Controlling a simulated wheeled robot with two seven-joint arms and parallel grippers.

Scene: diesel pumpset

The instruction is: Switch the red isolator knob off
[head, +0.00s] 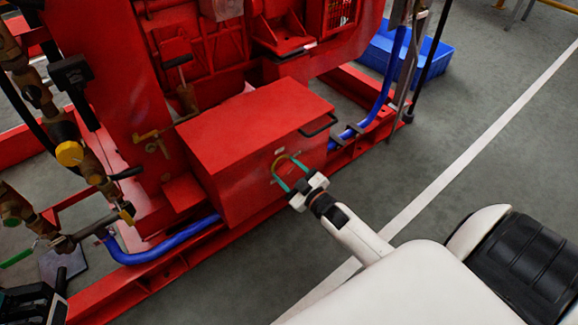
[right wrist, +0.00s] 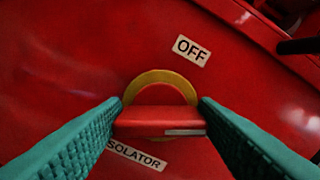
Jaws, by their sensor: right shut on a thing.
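The red isolator knob (right wrist: 160,121) shows in the right wrist view as a red bar with a white mark along the right part of its lower edge. A yellow ring (right wrist: 160,78) sits behind it on the red panel. An OFF label (right wrist: 191,51) is above and right of the knob, and an ISOLATOR label (right wrist: 137,155) is below it, partly hidden by a finger. My right gripper (head: 289,177) is at the front face of the red box (head: 240,150). Its teal fingers are shut on the two ends of the knob.
A black handle (head: 319,126) juts from the box's upper right. Brass pipework with a yellow cap (head: 69,154) stands at the left. A blue hose (head: 165,246) runs along the red base frame. The grey floor on the right is clear, with a blue crate (head: 405,54) behind.

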